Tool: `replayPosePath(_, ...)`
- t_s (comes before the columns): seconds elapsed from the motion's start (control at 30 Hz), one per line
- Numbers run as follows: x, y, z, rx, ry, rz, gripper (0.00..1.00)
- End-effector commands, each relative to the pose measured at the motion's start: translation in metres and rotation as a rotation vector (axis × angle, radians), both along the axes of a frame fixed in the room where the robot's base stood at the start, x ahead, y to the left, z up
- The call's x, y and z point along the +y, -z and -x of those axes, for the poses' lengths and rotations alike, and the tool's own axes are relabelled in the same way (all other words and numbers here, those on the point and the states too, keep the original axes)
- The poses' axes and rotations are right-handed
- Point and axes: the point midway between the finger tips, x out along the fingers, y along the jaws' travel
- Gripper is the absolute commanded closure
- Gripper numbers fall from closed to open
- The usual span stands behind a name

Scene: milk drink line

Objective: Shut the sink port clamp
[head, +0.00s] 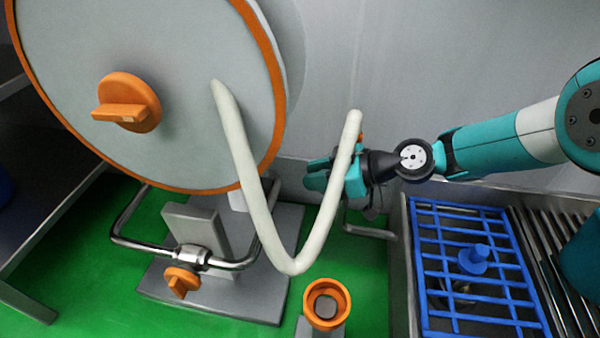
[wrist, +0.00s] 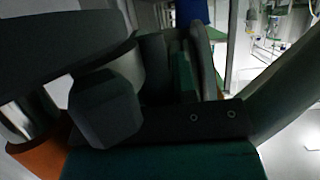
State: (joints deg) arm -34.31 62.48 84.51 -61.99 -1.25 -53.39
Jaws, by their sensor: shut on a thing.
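A small orange part (head: 361,136), which looks like the sink port clamp, shows just behind the upper right end of a cream hose (head: 262,215). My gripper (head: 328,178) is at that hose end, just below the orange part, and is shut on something. The hose crosses in front of the jaws, so the contact is hidden; the clamp is the likely thing held. The wrist view shows dark gripper parts close up, with an orange part (wrist: 38,160) and a shiny metal cylinder (wrist: 28,118) at lower left. The clamp's own position cannot be made out.
A large round grey disc (head: 185,60) with an orange rim and knob (head: 127,102) fills the upper left. Below it are a bent metal pipe (head: 125,225), an orange valve handle (head: 181,280) and an orange ring (head: 327,304). A blue rack (head: 470,225) lies in the sink at right.

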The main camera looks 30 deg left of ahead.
Motion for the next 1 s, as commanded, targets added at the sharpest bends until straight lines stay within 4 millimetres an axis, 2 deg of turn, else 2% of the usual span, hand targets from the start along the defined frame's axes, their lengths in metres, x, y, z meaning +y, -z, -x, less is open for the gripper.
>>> replayPosePath(0.43,-0.004,0.001,-0.002,0.004,-0.003,0.004,1.0)
replayPosePath(0.47,-0.004,0.001,-0.002,0.004,-0.002,0.004,0.67)
replayPosePath(0.53,-0.004,0.001,-0.002,0.004,-0.003,0.003,0.51)
replayPosePath(0.57,-0.004,0.001,-0.002,0.004,-0.003,0.003,0.48)
replayPosePath(0.87,-0.005,-0.001,-0.003,0.003,-0.002,0.002,0.48)
replayPosePath(1.0,-0.018,-0.009,-0.007,0.004,0.001,0.002,0.48)
